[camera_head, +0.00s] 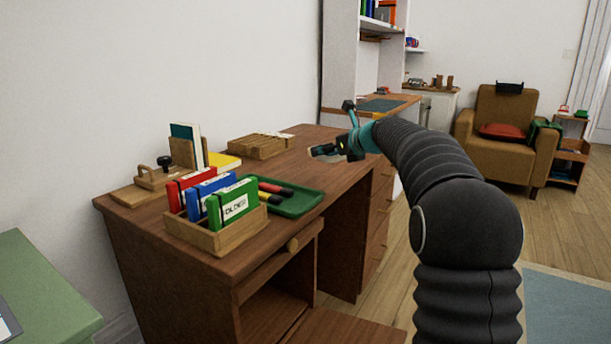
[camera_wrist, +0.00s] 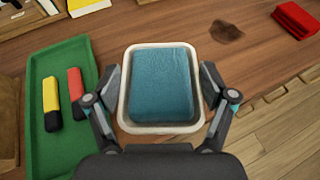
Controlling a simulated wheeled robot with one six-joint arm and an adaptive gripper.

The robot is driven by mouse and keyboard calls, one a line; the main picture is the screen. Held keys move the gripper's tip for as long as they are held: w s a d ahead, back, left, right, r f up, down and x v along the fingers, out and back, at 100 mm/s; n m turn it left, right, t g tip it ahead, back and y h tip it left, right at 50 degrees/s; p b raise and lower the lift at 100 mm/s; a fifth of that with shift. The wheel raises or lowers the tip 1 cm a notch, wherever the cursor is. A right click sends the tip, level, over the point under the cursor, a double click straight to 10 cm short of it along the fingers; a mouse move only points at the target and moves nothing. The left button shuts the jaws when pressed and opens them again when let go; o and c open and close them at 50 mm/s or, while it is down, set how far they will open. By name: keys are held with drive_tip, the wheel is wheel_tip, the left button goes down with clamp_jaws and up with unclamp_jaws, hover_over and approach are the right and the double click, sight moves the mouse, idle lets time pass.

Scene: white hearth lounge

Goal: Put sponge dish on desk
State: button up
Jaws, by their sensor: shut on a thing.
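The sponge dish (camera_wrist: 160,128) is a white rectangular dish with rounded corners and a blue-teal sponge (camera_wrist: 160,84) in it, in the middle of the wrist view. My gripper (camera_wrist: 160,88) has one finger against each long side of the dish and is shut on it. In the head view my gripper (camera_head: 338,148) is over the far right part of the brown wooden desk (camera_head: 328,177), and the dish is mostly hidden there by my gripper. The dish is over or on the desktop; I cannot tell whether it touches the wood.
A green tray (camera_head: 302,202) with red and yellow markers lies left of the dish. A wooden holder (camera_head: 230,238) with coloured boxes stands at the near edge, and a wooden organizer (camera_head: 260,146) sits at the back. A red object (camera_wrist: 295,19) lies far right. Bare wood surrounds the dish's far side.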

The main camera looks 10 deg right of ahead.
hover_over(306, 182)
wheel_tip(306, 182, down, 4)
drive_tip(key=shift+w+f, duration=0.1)
drive_tip(key=shift+f+b, duration=1)
drive_tip(key=shift+f, duration=0.9)
drive_tip(key=shift+f, duration=0.2)
drive_tip(key=o, duration=1.2)
drive_tip(key=shift+c, duration=0.2)
drive_tip(key=shift+r, duration=0.25)
drive_tip(key=v, duration=1.2)
drive_tip(key=shift+f, duration=0.15)
